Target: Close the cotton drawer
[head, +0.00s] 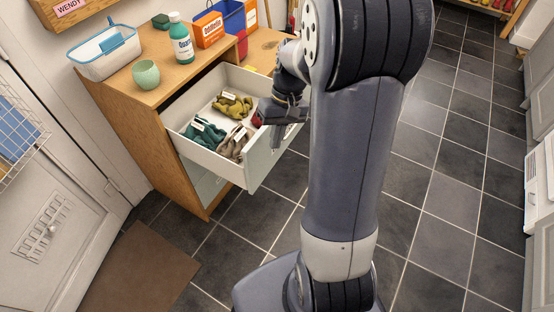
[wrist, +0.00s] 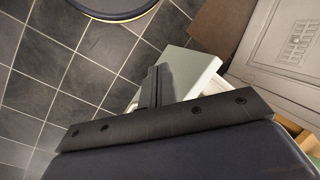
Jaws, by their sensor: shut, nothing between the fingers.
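The open drawer (head: 262,162) is the upper one of a wooden cabinet (head: 130,115) in the head view. It is pulled well out, with a pale inside and a grey-green front. Several folded green, olive and tan cloth items with small tags lie in it. I cannot read a name on the drawer. My gripper (head: 279,138) is shut and empty, pointing down at the drawer's front; contact cannot be told. In the wrist view the shut fingers (wrist: 156,88) overlap the drawer's front panel (wrist: 190,70). The arm hides part of the drawer's right end.
On the cabinet top stand a white-and-blue basket (head: 105,55), a green cup (head: 145,74), a teal bottle (head: 181,40) and an orange box (head: 208,29). A lower drawer front (head: 207,188) looks shut. A brown mat (head: 135,270) lies left. Tiled floor at right is clear.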

